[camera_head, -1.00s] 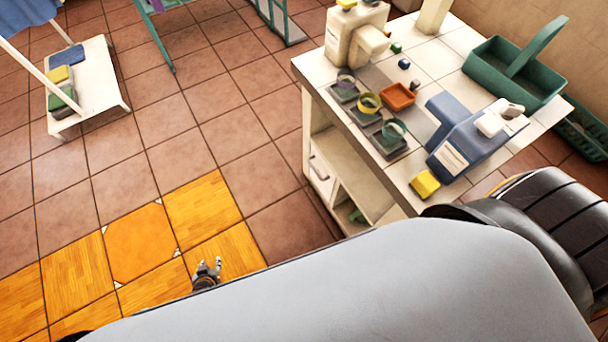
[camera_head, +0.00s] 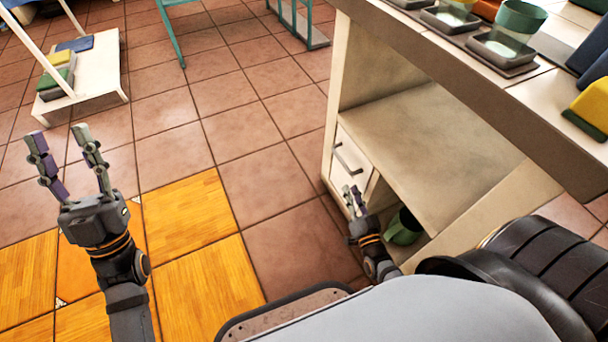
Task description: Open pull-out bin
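The pull-out bin front (camera_head: 357,166) is a small white panel at the left end of the cabinet under the counter. It has a dark bar handle (camera_head: 347,158) and sits flush with the cabinet, so it looks closed. My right gripper (camera_head: 352,188) is just below and in front of the panel, its fingers apart and empty. I cannot tell whether it touches the panel. My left gripper (camera_head: 62,133) is open and empty over the tiled floor at the left, far from the cabinet. The lower part of the panel is partly hidden behind my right gripper.
The counter (camera_head: 450,70) overhangs the open shelf (camera_head: 430,150). A green pot (camera_head: 404,228) is on the lower shelf beside my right gripper. Trays, a green cup (camera_head: 520,18) and a yellow sponge (camera_head: 592,105) are on top.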

